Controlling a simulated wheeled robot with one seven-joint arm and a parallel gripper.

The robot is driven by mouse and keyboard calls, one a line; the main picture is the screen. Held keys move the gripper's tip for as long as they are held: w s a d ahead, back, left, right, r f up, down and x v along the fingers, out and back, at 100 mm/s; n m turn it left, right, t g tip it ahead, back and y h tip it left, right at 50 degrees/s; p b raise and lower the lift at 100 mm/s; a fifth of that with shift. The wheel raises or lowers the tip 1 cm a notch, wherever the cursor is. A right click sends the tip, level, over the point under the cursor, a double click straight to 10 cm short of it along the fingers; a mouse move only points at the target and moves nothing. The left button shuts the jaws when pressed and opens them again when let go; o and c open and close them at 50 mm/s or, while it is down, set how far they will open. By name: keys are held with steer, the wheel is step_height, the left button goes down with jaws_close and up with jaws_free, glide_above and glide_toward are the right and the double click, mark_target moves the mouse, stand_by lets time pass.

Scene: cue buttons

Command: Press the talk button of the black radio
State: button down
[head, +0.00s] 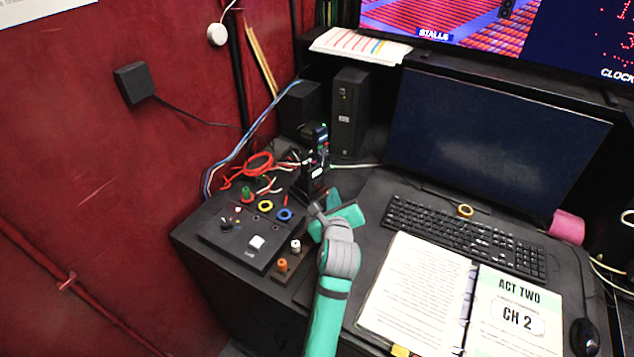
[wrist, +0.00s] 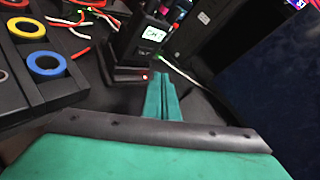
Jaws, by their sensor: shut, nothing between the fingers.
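The black radio (head: 316,160) stands upright in a dark base on the desk, left of the monitor. In the wrist view the radio (wrist: 143,45) shows a small lit screen with dark text. My gripper (head: 326,194) is close in front of the radio's base, and its teal fingers are together with nothing between them. In the wrist view the fingertips (wrist: 160,78) point toward the radio's lower part, and a gap seems to remain. I cannot make out the talk button in either view.
A black control panel (head: 229,238) with knobs, a white button and coloured rings lies left of my arm. Red cables (head: 247,168) lie behind it. A black speaker (head: 350,112) stands behind the radio. A keyboard (head: 450,228) and open binder (head: 418,300) lie to the right.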

mark_target(321, 182)
steer(key=w+a, duration=0.2)
steer(key=shift+a, duration=0.3)
steer(key=shift+d, duration=0.6)
steer(key=shift+a, duration=0.15)
steer(key=shift+a, duration=0.2)
steer(key=shift+w, duration=0.1)
stand_by(0.9)
steer(key=shift+w+a, duration=0.15)
steer(key=shift+a, duration=0.1)
steer(key=shift+w+a, duration=0.3)
steer(key=shift+w, duration=0.05)
stand_by(1.9)
steer(key=shift+s, duration=0.1)
steer(key=shift+s+d, duration=0.6)
